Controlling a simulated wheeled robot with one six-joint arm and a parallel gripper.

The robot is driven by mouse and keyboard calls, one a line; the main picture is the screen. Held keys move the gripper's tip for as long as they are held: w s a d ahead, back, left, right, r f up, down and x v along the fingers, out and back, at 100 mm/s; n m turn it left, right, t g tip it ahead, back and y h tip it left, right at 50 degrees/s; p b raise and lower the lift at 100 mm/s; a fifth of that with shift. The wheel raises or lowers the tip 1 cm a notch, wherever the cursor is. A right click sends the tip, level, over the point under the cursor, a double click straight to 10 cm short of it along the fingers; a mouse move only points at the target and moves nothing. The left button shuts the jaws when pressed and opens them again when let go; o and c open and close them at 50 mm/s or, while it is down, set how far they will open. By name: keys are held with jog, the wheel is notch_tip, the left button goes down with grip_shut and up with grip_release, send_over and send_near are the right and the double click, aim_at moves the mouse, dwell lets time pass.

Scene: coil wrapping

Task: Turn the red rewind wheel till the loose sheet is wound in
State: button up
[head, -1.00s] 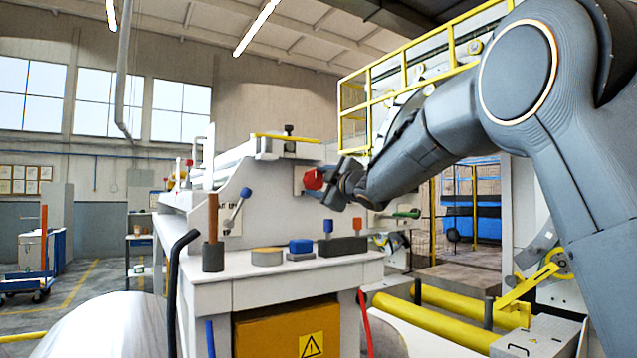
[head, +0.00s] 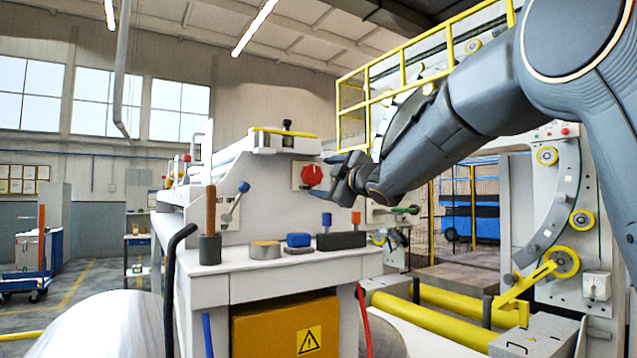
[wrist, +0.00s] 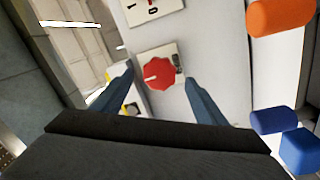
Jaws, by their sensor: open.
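The red wheel (head: 312,175) is a small, many-sided knob on a pale plate on the white machine's end face. In the wrist view the red wheel (wrist: 159,74) shows a white mark pointing left and lies between the two finger lines. My gripper (head: 319,177) is open just to the right of the wheel, one finger above and one below its level. In the wrist view my gripper (wrist: 160,76) has its blue-grey fingers spread either side of the wheel, with a gap at each side. I cannot make out a loose sheet for certain.
A blue-knobbed lever (head: 235,203) stands left of the wheel. Yellow rollers (head: 440,318) lie at right.

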jog(key=shift+b+v, duration=0.5)
jog(key=shift+v, duration=1.35)
